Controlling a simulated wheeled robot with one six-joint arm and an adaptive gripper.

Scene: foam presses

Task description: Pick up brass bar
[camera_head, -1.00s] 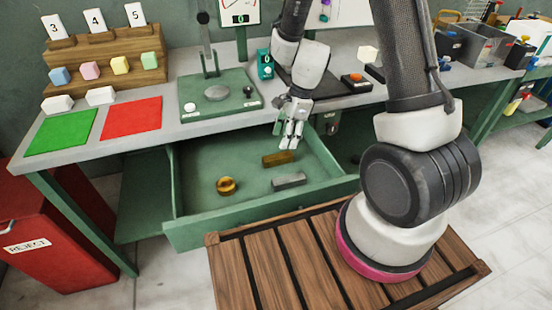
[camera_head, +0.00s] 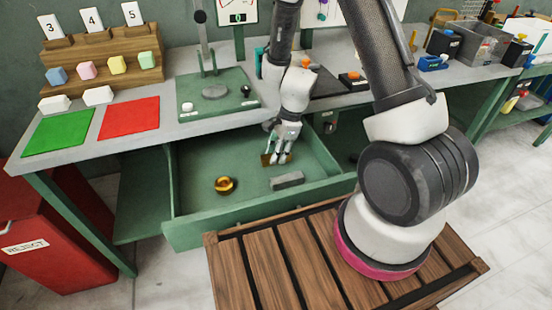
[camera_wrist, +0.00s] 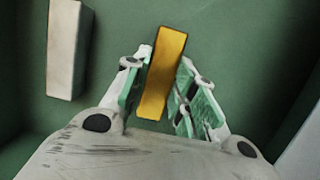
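The brass bar (camera_head: 266,160) lies on the floor of the open green drawer (camera_head: 225,159), partly hidden by my gripper in the head view. In the wrist view the brass bar (camera_wrist: 166,70) is a yellow-gold block whose lower part sits between my two fingers. My gripper (camera_wrist: 165,85) is open around the bar. A small gap shows on the left and the right finger is very close to the bar; I cannot tell whether it touches. In the head view my gripper (camera_head: 278,154) is down inside the drawer.
A grey bar (camera_head: 287,180) lies in the drawer in front of my gripper and shows at left in the wrist view (camera_wrist: 68,50). A brass ring-shaped piece (camera_head: 225,185) lies to the left. The drawer walls surround them. The bench top (camera_head: 185,125) is behind.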

